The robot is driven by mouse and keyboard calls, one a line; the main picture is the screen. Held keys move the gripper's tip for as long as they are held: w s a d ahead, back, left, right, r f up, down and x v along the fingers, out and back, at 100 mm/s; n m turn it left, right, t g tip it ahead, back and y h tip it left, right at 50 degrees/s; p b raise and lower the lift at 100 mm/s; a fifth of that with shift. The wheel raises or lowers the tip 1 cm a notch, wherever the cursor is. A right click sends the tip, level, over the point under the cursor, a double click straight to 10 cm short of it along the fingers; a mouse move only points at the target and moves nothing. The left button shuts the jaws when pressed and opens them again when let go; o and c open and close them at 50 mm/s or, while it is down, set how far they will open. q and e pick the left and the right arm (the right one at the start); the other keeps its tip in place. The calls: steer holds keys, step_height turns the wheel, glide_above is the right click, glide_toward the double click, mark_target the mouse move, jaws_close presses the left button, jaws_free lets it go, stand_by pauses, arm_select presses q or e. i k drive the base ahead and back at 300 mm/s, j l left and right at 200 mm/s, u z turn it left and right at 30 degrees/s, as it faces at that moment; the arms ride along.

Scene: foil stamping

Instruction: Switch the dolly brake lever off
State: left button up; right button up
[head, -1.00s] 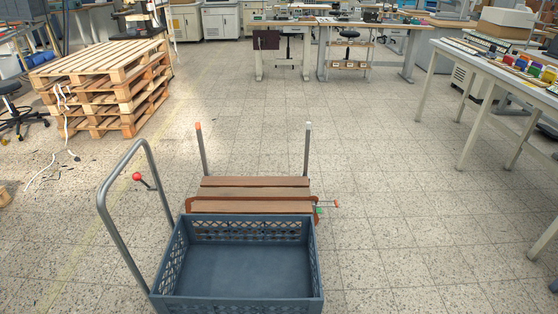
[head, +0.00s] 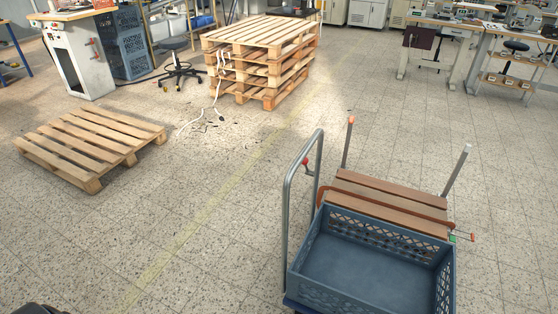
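The dolly shows in the head view at the lower right, with its bent grey tube handle (head: 286,215) at its left side. The brake lever's red knob (head: 306,161) shows inside the handle loop, on a short dark stem slanting down to the right. The lever's lower mount is small and hard to make out. A blue-grey crate (head: 371,275) sits at the front of the dolly, hiding most of its deck. Neither gripper is in view. A dark shape (head: 38,308) at the bottom left edge is too cropped to identify.
Wooden slats (head: 390,195) with two upright posts and a reddish-brown bar lie behind the crate. A single pallet (head: 92,145) lies at left and a pallet stack (head: 262,60) stands behind. A white cable (head: 215,105) trails beside the stack. Floor left of the dolly is clear.

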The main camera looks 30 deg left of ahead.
mark_target(309, 173)
steer(key=j, duration=0.8)
steer(key=k+j, duration=0.15)
steer(key=j, duration=0.7)
